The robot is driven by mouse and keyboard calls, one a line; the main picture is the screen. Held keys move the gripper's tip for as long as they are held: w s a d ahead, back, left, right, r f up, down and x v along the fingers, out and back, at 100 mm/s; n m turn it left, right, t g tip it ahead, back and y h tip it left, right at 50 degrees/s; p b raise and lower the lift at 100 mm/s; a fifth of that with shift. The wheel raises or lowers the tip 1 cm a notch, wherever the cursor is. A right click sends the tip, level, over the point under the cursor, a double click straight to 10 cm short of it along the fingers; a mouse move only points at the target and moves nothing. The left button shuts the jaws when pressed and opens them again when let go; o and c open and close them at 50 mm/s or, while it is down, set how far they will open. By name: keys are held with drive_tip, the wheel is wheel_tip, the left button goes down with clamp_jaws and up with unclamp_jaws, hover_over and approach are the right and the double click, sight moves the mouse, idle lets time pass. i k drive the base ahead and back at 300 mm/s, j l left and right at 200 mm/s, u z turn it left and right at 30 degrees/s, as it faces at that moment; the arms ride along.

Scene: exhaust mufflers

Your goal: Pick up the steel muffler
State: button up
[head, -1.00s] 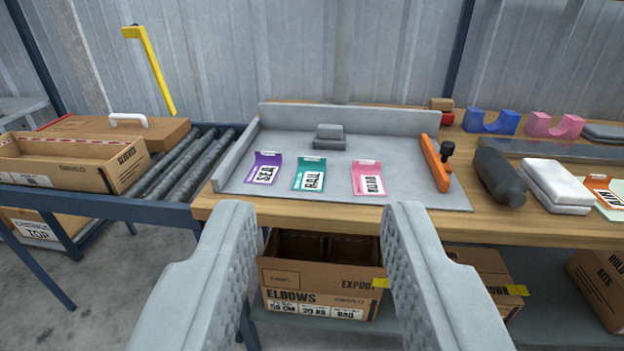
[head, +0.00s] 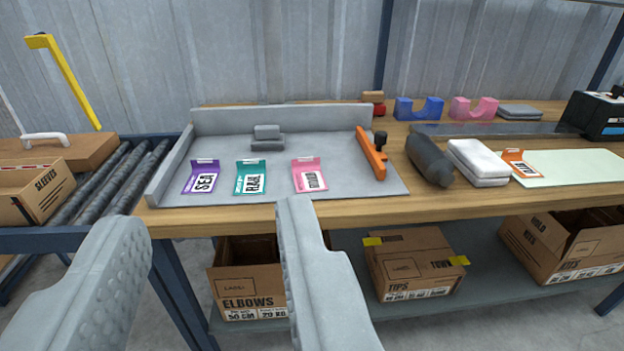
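A dark grey, rounded muffler (head: 430,160) with a short narrow end lies on the wooden bench, right of the orange bar; it is the only muffler-like body I make out, and I cannot tell its metal by its look. My gripper (head: 210,215) is open and empty. Its two pale grey fingers stand wide apart at the lower left, in front of the bench. The muffler is beyond them and to the right, apart from both fingers.
A grey tray (head: 385,190) with a raised back holds purple, teal and pink cards and a grey block (head: 267,139). An orange bar (head: 370,153) and white pads (head: 478,162) flank the muffler. Blue and pink cradles (head: 474,108) stand behind. Cardboard boxes (head: 415,262) sit below.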

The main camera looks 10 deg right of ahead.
sight(430, 161)
drive_tip(key=u, duration=0.25)
drive_tip(key=i+l, duration=0.1)
drive_tip(key=i, duration=0.2)
drive_tip(key=z, duration=1.2)
